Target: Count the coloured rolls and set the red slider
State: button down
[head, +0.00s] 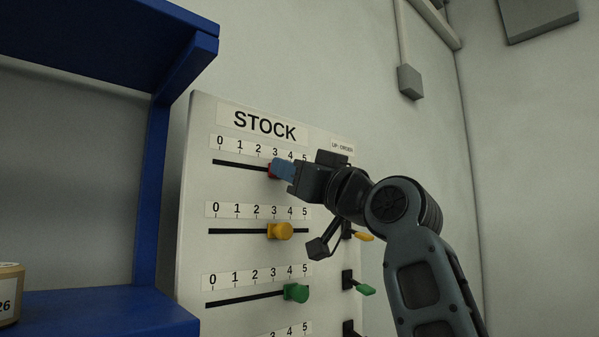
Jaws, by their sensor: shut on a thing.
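The white STOCK board (196,230) stands on the wall with several slider rows, each numbered 0 to 5. The red slider (271,170) is in the top row, near the 3, and is mostly hidden by my gripper. My gripper (280,169) is at the top row with its bluish fingertips shut on the red slider. The yellow slider (280,231) is in the second row, between about 3 and 4. The green slider (296,292) is in the third row, between 4 and 5. No coloured rolls can be made out here.
A blue shelf (100,312) stands at the left, with part of a tan roll or tub (9,290) marked 26. A yellow lever (364,237) and a green lever (366,290) stick out on the board's right. A grey box (410,82) hangs on the wall.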

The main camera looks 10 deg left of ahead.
jog(key=c, duration=0.8)
grip_release()
jog(key=shift+c, duration=0.2)
jog(key=shift+f, duration=0.1)
jog(key=b+v, duration=0.2)
jog(key=v, duration=0.5)
jog(key=shift+s+d, duration=0.2)
jog(key=shift+d, duration=0.1)
jog(key=shift+f, duration=0.15)
